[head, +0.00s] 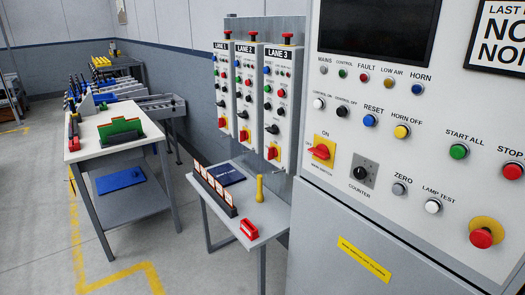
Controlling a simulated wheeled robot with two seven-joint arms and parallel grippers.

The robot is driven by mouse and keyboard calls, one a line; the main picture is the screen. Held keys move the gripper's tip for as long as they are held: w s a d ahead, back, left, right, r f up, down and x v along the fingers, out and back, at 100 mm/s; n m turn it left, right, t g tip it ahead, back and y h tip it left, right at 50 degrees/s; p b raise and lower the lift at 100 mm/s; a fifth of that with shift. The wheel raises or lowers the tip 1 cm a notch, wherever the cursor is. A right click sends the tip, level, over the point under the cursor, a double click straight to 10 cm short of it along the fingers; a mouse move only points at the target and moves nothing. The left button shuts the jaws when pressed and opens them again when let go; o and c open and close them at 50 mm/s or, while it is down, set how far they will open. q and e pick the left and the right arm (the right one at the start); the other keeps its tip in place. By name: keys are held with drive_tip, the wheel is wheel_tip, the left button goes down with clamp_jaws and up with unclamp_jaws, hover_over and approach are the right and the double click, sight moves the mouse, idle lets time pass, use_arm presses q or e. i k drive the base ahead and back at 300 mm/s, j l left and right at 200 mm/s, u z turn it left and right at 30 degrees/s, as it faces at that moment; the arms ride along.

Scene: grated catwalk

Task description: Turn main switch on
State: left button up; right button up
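The main switch (320,151) is a red rotary handle on a yellow plate, low on the left part of the large grey control panel at the right of the head view. "ON" is printed above the handle and "MAIN SWITCH" below it. The handle lies roughly sideways, toward the small lettering at its left, not upright toward "ON". Neither of my grippers is in view, and nothing covers the switch.
A black counter knob (361,173) sits right of the switch, with several buttons above. A red emergency stop (481,238) is at lower right. Smaller lane boxes (279,105) carry similar red handles. A small table (262,214) with a yellow-handled item stands left of the cabinet.

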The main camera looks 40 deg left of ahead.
sight(322, 152)
drive_tip(key=u, duration=0.7)
